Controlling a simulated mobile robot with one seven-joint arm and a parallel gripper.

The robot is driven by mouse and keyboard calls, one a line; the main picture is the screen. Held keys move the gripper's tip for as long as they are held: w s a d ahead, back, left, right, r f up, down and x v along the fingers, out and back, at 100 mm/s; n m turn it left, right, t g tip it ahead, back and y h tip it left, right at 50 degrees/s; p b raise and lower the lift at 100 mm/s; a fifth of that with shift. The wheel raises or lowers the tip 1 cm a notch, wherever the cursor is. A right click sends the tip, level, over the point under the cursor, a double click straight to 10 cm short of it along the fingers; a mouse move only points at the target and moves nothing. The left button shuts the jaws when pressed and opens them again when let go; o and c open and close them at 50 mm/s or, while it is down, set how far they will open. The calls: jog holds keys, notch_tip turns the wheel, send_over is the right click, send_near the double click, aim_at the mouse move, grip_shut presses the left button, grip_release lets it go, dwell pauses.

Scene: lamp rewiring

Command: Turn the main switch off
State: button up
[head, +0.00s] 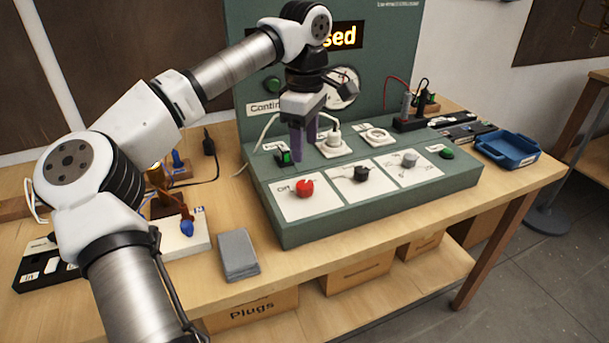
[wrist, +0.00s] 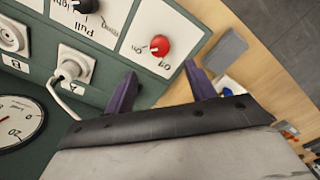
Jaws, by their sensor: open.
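A red rotary knob (head: 305,188) sits on a white plate with the word "On" beside it, at the front left of the green test panel (head: 372,208). I cannot read a main-switch name on it. It also shows in the wrist view (wrist: 159,45), ahead of the fingers. My gripper (head: 303,150) has purple fingers pointing down over the panel, behind the red knob in the head view. The fingers are apart with nothing between them in the wrist view (wrist: 160,77). A small green-lit switch (head: 284,158) shows beside the fingers, partly hidden.
A black knob (head: 361,174) and a grey knob (head: 409,159) sit right of the red one. A white plug with cable (head: 333,138) stands in a socket behind. A grey block (head: 238,254) lies on the bench, front left. A blue tray (head: 507,149) is at right.

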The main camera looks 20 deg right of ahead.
aim_at(305, 184)
notch_tip(305, 184, down, 10)
jog(key=shift+r+p, duration=0.15)
jog(key=shift+p, duration=0.55)
jog(key=shift+c, duration=0.2)
jog(key=c, duration=0.9)
